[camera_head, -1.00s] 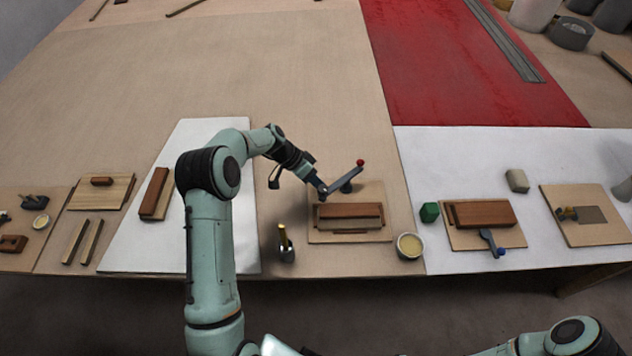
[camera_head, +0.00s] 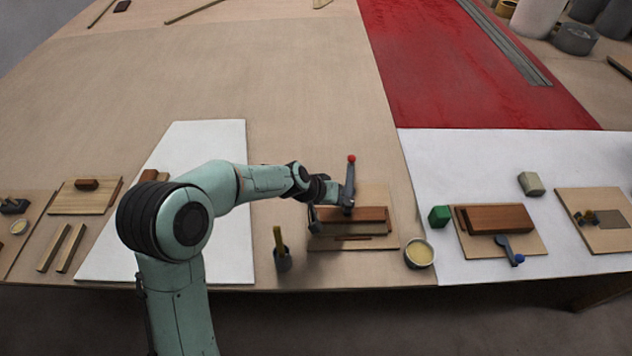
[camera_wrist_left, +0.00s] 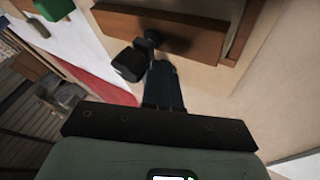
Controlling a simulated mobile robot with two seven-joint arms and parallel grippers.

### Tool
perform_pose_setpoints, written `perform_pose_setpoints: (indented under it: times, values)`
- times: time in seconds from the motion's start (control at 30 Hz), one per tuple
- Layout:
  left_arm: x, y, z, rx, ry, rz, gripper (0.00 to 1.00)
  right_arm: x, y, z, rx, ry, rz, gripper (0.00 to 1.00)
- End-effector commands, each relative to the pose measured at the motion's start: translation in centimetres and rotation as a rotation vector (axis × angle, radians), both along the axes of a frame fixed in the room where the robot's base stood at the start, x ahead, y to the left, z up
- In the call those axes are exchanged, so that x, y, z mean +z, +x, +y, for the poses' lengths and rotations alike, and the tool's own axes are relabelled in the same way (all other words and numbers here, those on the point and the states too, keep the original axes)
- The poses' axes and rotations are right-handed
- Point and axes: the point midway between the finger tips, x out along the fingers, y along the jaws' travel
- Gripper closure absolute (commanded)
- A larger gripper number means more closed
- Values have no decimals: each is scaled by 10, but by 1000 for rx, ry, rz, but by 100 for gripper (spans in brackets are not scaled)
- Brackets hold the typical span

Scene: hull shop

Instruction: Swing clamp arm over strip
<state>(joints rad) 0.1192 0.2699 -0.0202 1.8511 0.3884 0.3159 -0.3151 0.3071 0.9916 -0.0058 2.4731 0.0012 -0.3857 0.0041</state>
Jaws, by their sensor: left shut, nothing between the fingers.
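The clamp arm (camera_head: 349,185) is a grey bar with a red ball at its far end, on a wooden board (camera_head: 378,195). It points nearly straight away from me. Its near end reaches the back edge of a brown block (camera_head: 372,214). A paler strip (camera_head: 350,228) lies along the block's near side. My left gripper (camera_head: 322,208) is shut and empty, just left of the clamp arm; I cannot tell whether they touch. The wrist view shows its dark fingers (camera_wrist_left: 150,75) beside a brown block (camera_wrist_left: 165,30). My right gripper is out of view.
A dark cup with a yellow-handled tool (camera_head: 282,258) stands left of the board. A bowl of pale paste (camera_head: 419,253) stands close on its right. A green block (camera_head: 439,216) and a second clamp board (camera_head: 525,243) with a blue-ended clamp are further right.

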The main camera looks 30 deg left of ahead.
Motion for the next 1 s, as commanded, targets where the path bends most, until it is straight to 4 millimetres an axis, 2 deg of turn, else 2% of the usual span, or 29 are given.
perform_pose_setpoints:
  times: [0.3, 1.0]
  values:
    - [0, 2, -13, 18, 0, 2, 100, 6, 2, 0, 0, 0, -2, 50]
    - [-1, 2, -16, 17, 0, 2, 100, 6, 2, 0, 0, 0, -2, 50]
